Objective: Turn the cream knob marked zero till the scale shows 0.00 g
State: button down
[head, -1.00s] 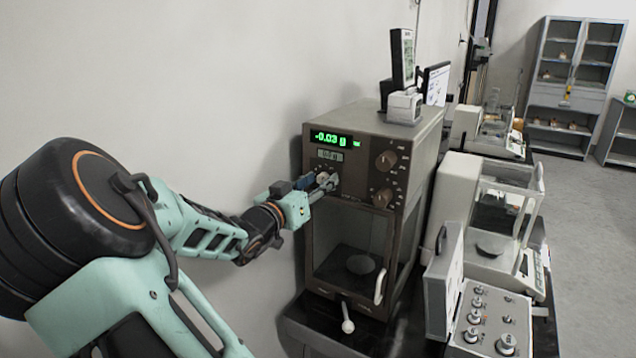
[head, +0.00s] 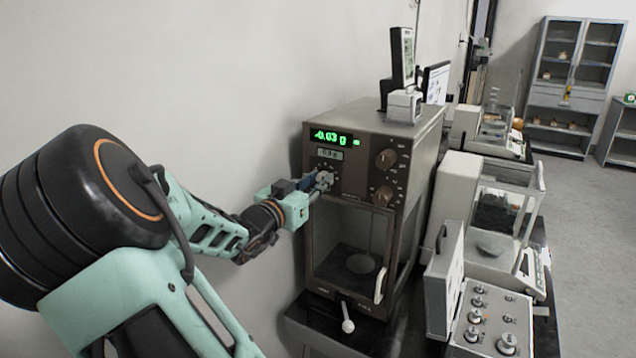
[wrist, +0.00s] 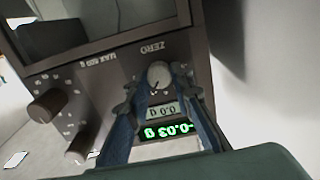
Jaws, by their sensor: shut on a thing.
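The brown scale (head: 349,282) stands on a dark table, and its green display (head: 331,138) reads -0.03 g. The display also shows upside down in the wrist view (wrist: 172,131). A smaller grey panel (head: 329,154) sits under the display. The cream knob (wrist: 159,75) marked ZERO is between the fingertips of my gripper (wrist: 158,85) in the wrist view. My gripper (head: 318,184) is shut on the knob, at the upper left of the scale's front. In the head view the fingers hide most of the knob.
Two brown knobs (head: 386,159) (head: 383,196) are to the right on the scale front. Below is a glass door with a white handle (head: 379,284). A lever with a white ball (head: 347,326) sticks out underneath. A weight box (head: 488,318) and a white balance (head: 461,186) stand right.

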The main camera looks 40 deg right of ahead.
jog(key=shift+m+b, duration=0.9)
jog(key=shift+m, duration=1.1)
jog(key=c, duration=1.7)
grip_release()
jog(key=shift+s, duration=0.1)
jog(key=v, duration=1.2)
